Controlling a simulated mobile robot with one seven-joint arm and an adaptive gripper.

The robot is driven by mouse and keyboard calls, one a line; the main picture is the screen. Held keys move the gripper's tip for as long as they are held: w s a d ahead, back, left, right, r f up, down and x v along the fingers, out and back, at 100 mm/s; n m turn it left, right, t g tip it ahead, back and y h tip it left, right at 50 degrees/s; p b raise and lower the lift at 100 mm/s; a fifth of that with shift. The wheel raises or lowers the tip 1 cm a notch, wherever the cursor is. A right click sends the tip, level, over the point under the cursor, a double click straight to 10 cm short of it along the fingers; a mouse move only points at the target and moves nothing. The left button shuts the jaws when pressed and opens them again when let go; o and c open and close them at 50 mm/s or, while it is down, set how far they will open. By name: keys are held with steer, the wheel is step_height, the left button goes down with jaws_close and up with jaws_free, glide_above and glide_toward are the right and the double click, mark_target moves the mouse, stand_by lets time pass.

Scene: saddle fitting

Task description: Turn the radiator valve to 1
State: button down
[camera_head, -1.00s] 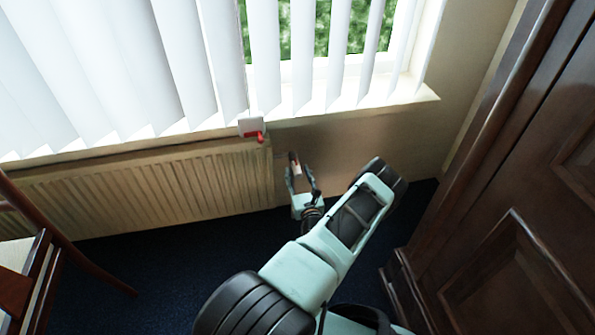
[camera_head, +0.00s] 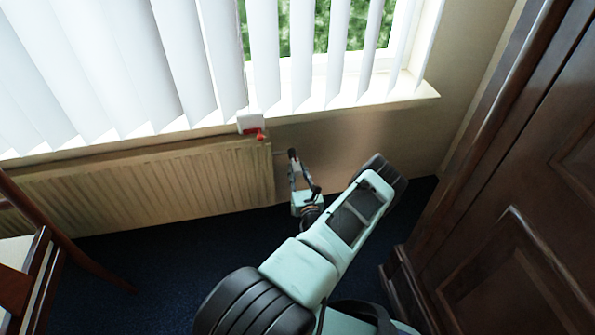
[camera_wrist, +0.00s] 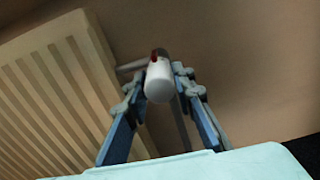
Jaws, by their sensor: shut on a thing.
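The radiator valve (camera_wrist: 159,82) shows in the wrist view as a white rounded cylinder with a small red mark at its far end. A pipe runs from it toward the radiator on the left. My gripper (camera_wrist: 160,76) has one finger on each side of the valve and is shut on it. In the head view my gripper (camera_head: 300,165) is beside the radiator's right end, low against the wall. There its fingers mostly hide the valve. No numbers on the valve can be read.
The ribbed radiator (camera_head: 150,190) stands left of the gripper. A white box with a red part (camera_head: 250,122) sits above its right end. A wooden cabinet (camera_head: 500,200) stands at the right, and a wooden chair (camera_head: 45,235) at the left. Dark carpet between is clear.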

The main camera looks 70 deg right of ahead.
steer(key=m, duration=1.2)
steer(key=shift+r+m+b, duration=0.1)
steer(key=shift+m+b, duration=0.25)
steer(key=shift+m, duration=1.35)
steer(key=shift+w, duration=0.1)
steer(key=c, duration=1.6)
jaws_free()
